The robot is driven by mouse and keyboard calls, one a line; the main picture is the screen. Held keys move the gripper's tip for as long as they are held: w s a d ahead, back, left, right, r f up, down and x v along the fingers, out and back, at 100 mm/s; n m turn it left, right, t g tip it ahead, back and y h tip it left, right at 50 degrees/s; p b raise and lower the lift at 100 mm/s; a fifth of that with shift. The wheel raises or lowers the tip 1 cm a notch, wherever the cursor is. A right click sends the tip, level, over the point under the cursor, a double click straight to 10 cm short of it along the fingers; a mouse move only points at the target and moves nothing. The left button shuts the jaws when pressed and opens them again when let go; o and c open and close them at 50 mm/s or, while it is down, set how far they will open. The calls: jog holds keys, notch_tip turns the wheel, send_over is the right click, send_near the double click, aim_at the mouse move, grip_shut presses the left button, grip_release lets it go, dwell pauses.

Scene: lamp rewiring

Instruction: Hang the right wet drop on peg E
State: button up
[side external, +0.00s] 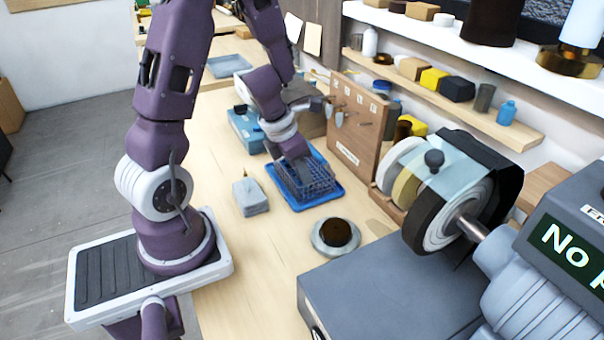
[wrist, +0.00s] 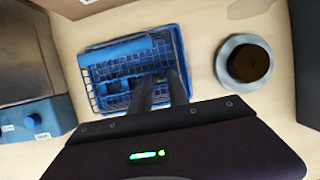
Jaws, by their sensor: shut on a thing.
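A blue wire basket (side external: 318,187) stands on a blue tray (side external: 333,197) on the bench; the basket also shows in the wrist view (wrist: 104,62). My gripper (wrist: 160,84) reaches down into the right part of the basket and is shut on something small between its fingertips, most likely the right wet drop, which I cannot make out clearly. The wooden peg board (side external: 357,125) stands upright behind the basket, with several pegs and letter labels along its top. The labels are too small for me to pick out peg E.
A round metal dish with a dark centre (side external: 336,235) stands in front of the basket and right of it in the wrist view. A grey block (side external: 250,197) lies left of the basket. A blue box (side external: 246,128) stands behind. A large grey machine with wheels (side external: 440,215) fills the right.

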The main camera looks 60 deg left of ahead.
notch_tip(320, 180, up, 7)
dwell(0.6)
jog(key=shift+f, duration=0.1)
jog(key=w+r+t, duration=0.1)
jog(key=w, duration=0.1)
jog(key=w+a+r+t, duration=0.1)
jog(key=w, duration=0.1)
jog(key=w+a+r, duration=0.1)
jog(key=r, duration=0.1)
jog(key=shift+w+r+t, duration=0.1)
jog(key=shift+w+t, duration=0.3)
jog(key=shift+w+f, duration=0.2)
jog(key=shift+w, duration=1)
jog(key=shift+w+f, duration=0.15)
jog(key=shift+w, duration=1)
jog(key=shift+w+f, duration=0.2)
jog(key=shift+w, duration=1.25)
grip_shut()
